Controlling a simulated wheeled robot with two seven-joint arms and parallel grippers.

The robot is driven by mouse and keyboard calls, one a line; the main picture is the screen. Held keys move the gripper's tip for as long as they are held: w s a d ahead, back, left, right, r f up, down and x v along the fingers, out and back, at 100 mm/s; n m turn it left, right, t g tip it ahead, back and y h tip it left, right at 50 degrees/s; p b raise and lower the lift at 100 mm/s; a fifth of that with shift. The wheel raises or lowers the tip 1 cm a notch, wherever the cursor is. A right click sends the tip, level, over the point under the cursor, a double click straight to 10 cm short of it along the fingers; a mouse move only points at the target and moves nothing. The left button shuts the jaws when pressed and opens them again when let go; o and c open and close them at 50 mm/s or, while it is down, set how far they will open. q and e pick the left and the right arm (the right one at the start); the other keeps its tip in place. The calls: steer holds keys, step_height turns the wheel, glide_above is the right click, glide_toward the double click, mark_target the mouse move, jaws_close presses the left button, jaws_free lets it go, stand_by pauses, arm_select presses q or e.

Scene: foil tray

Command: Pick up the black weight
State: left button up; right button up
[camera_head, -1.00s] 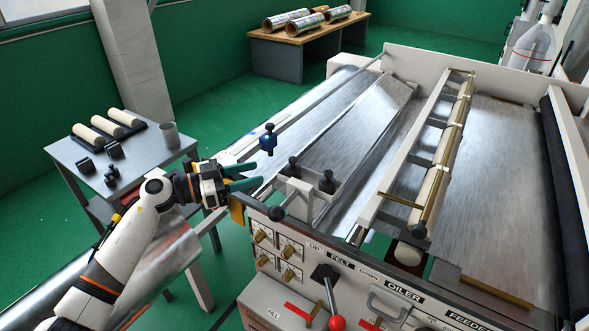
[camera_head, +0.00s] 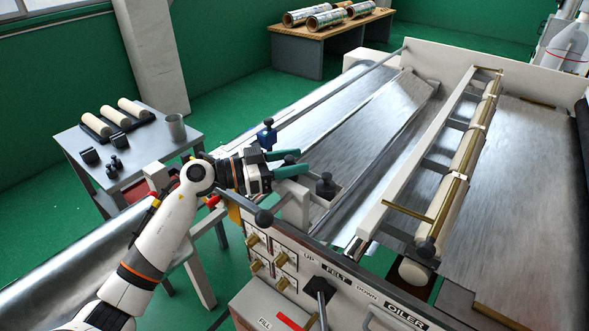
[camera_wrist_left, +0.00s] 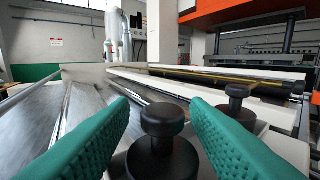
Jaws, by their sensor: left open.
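Two black knobbed weights sit at the near left corner of the machine. In the head view one weight (camera_head: 326,185) stands clear to the right of my left gripper (camera_head: 304,161). The other weight (camera_head: 289,160) shows only in part between the green fingers. In the left wrist view the near weight (camera_wrist_left: 163,125) stands upright between the open fingers (camera_wrist_left: 160,103), with a gap on each side. The far weight (camera_wrist_left: 237,105) is beyond the right finger. My left gripper is open and holds nothing. My right gripper is out of view.
A blue block (camera_head: 267,137) with a black knob sits on the machine's left side, just behind my gripper. A small table (camera_head: 140,152) at left holds rollers (camera_head: 117,115), a cup (camera_head: 175,127) and small black pieces. A long brass-edged roller (camera_head: 462,165) lies to the right.

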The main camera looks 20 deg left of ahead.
arm_select(q)
steer(key=shift+s+a+r, duration=0.1)
steer(key=shift+s+a, duration=0.1)
steer(key=shift+s, duration=0.05)
steer(key=shift+c, duration=0.7)
steer(key=shift+s+a, duration=0.1)
steer(key=shift+s, duration=0.05)
steer(key=c, duration=0.6)
steer(key=shift+w, duration=0.2)
jaws_close()
